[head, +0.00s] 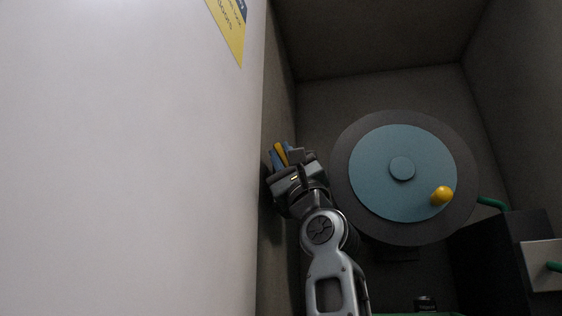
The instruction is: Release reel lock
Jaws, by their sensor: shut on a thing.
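A large round reel (345,196) lies in the recess, with a dark grey rim and a blue disc (376,150) bearing a round hub and a yellow knob (441,196). My gripper (283,156) is left of the reel, close to the recess's left wall. It is shut on a small orange-yellow piece (281,154), which looks like the reel lock's handle. Blue parts show on both sides of this piece; I cannot tell whether they are my fingertips or part of the lock. The gripper body hides the lock's mount, so its position cannot be read.
A white panel (130,160) with a yellow label (230,35) fills the left side. Dark walls enclose the recess. A green hose (492,203) runs right of the reel to a dark box (490,255). A pale block (543,265) is at the lower right.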

